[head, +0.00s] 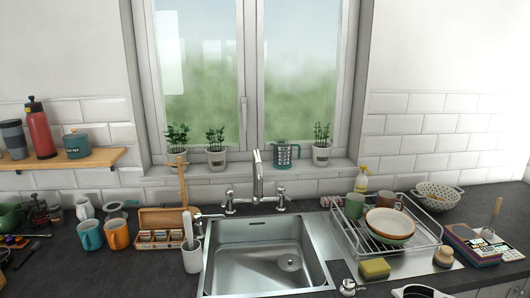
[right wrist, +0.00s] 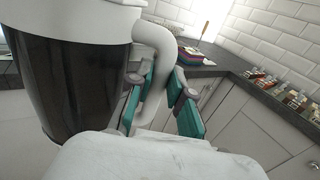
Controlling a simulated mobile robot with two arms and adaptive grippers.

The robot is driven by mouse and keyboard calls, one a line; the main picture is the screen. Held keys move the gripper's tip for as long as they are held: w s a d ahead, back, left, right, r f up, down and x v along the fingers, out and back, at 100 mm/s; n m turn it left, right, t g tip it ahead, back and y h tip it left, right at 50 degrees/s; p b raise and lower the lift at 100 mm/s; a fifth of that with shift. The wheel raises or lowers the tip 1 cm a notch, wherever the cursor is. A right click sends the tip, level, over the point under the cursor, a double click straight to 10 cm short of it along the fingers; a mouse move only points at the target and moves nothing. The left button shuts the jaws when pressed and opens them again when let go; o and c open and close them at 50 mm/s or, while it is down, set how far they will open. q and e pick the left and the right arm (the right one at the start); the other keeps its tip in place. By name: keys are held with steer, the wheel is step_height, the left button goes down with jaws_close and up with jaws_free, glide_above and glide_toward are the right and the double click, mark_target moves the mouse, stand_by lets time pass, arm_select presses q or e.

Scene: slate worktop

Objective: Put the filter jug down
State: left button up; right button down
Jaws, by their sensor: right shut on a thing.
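The filter jug (right wrist: 70,75) has a dark see-through body, a white rim and a white handle. It fills the left of the right wrist view and looks roughly upright. My right gripper (right wrist: 163,98) is shut on its handle, with a teal pad on each side. In the head view, only what looks like the jug's white rim (head: 418,291) shows at the bottom edge, right of the sink. My left gripper is in neither view.
The slate worktop (head: 110,270) has bare room left of the sink (head: 265,260). A dish rack (head: 385,250) with plates and mugs stands right of the sink, with a yellow sponge (head: 375,268) in front. Books (head: 475,245) and a colander (head: 438,195) lie farther right. White cabinet fronts (right wrist: 245,120) show behind my right gripper.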

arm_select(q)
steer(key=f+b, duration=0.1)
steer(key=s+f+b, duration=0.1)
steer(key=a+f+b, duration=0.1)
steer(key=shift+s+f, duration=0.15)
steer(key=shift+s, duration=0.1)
arm_select(e)
steer(key=s+a+r+n+y, duration=0.1)
steer(key=s+a+n+y, duration=0.1)
steer(key=a, duration=1)
steer(key=s+a+r+n+t+y, duration=0.1)
steer(key=s+a+y, duration=0.4)
steer(key=a, duration=0.7)
steer(key=shift+s+a+n+t, duration=0.35)
steer(key=shift+s+n, duration=0.35)
steer(key=shift+n, duration=0.2)
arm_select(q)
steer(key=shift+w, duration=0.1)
arm_select(e)
steer(key=shift+r, duration=0.1)
steer(key=shift+d, duration=0.1)
